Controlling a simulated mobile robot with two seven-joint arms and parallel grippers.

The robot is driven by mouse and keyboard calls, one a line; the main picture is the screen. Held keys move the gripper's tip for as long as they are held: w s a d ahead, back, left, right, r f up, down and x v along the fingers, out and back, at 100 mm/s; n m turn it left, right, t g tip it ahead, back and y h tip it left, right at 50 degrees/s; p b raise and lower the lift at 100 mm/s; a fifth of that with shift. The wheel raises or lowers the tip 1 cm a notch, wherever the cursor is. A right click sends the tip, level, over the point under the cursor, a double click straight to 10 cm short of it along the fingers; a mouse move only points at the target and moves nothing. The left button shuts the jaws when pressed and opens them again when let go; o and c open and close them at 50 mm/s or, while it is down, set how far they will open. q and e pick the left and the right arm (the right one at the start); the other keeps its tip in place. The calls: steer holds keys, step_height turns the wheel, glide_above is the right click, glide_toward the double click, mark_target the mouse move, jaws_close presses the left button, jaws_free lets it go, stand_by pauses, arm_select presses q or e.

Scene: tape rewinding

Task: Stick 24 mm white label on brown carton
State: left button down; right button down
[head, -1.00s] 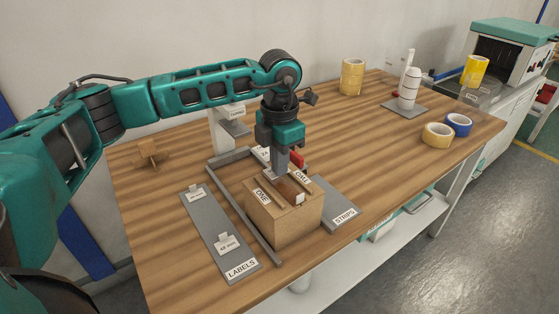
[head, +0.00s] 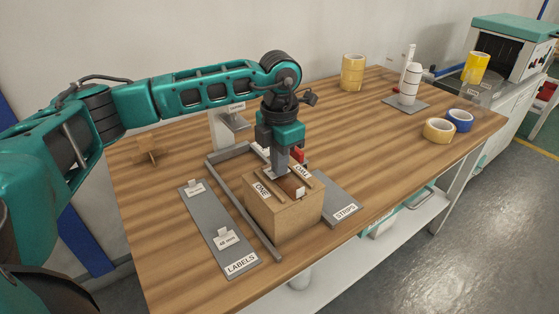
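The brown carton (head: 283,222) stands on the wooden table inside a grey frame, with ONE and another word marked on its top. A small white tag (head: 300,191) shows at the near edge of its top; I cannot tell whether it is stuck there. My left gripper (head: 282,173) points down at the carton's top, fingers close to it; its opening and anything between the fingers are unclear. The grey LABELS board (head: 210,218) left of the carton bears a white tag marked 48 mm (head: 227,239) and another white tag (head: 195,188), too small to read. My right gripper is out of view.
A grey STRIPS board (head: 335,197) lies right of the carton. Yellow rolls (head: 353,72), a tan roll (head: 438,131), a blue roll (head: 460,120) and a white post on a grey base (head: 405,105) stand farther right. The table between is clear. A wooden block (head: 146,150) stands at left.

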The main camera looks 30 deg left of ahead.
arm_select(q)
steer(key=shift+f, duration=0.3)
steer(key=c, duration=1.8)
jaws_free()
steer(key=o, duration=0.5)
steer(key=shift+o, duration=0.3)
steer(key=shift+o, duration=0.8)
steer(key=shift+r, duration=0.2)
steer(key=shift+r+p, duration=2.45)
steer(key=shift+r, duration=0.95)
